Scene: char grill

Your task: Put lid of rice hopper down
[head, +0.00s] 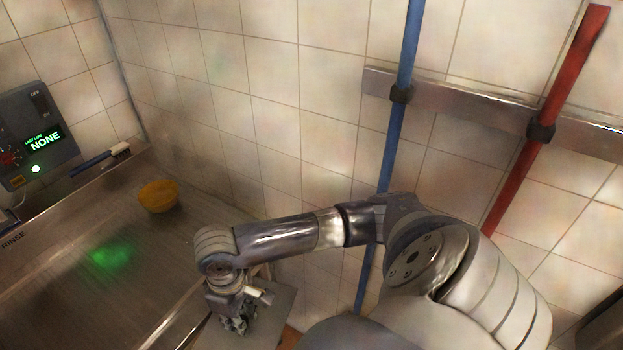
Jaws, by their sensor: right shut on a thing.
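My right gripper (236,322) points down at the bottom of the head view, at the end of my right arm. It is shut on what looks like the lid of the rice hopper (272,318), a flat grey panel beneath and beside it. The fingers are small and dark here, so the exact grip is hard to make out. The lower part of the panel is cut off by the frame edge, and the hopper body cannot be made out. My left gripper is not in view.
A control box (35,135) with a green display stands at the far left. A blue pole (400,120) and a red pole (550,110) hang on the tiled wall.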

